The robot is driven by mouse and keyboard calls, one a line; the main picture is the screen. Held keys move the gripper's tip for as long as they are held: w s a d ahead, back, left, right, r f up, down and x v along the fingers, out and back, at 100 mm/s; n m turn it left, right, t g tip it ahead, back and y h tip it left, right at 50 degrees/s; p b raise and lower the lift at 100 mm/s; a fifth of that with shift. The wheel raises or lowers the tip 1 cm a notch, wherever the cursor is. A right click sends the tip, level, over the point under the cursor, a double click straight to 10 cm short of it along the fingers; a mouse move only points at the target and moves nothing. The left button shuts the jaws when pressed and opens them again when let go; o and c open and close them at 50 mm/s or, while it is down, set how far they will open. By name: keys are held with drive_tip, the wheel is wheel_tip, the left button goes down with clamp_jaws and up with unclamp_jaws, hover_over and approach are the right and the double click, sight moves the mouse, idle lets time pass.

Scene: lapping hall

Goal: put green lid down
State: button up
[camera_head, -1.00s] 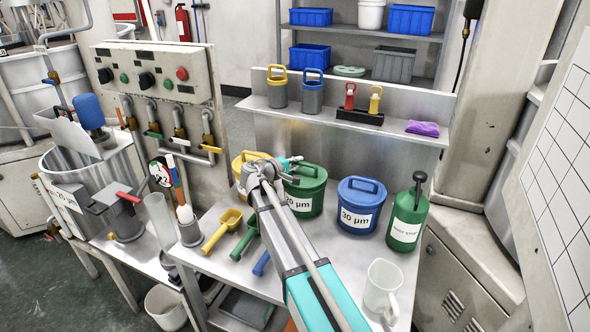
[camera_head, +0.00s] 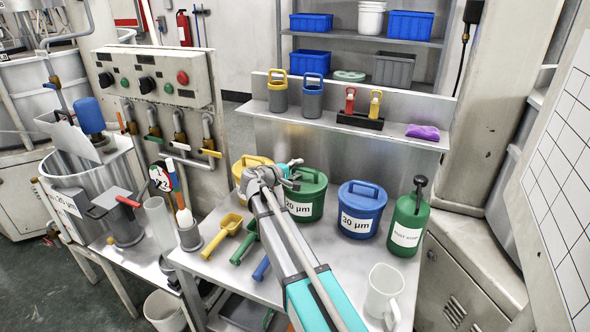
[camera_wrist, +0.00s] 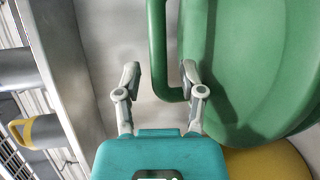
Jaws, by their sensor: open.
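The green lid (camera_head: 307,182) sits on the green bucket (camera_head: 304,208) labelled 20 µm, between a yellow and a blue bucket, and looks level. My gripper (camera_head: 290,168) is at its left side and partly hides the lid and the yellow bucket. In the wrist view the lid (camera_wrist: 250,60) fills the right, with its loop handle (camera_wrist: 158,45) to its left. My gripper (camera_wrist: 160,72) is open there, one finger on each side of the handle's bar. A gap shows beside the left finger; whether the right finger touches the handle, I cannot tell.
The yellow bucket (camera_head: 240,168) is close on the left. A ledge (camera_head: 340,122) runs behind.

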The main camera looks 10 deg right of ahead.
drive_tip(key=shift+r, duration=0.15)
drive_tip(key=p+v, duration=0.2)
drive_tip(key=v, duration=1)
drive_tip(key=shift+s, duration=0.1)
idle(0.5)
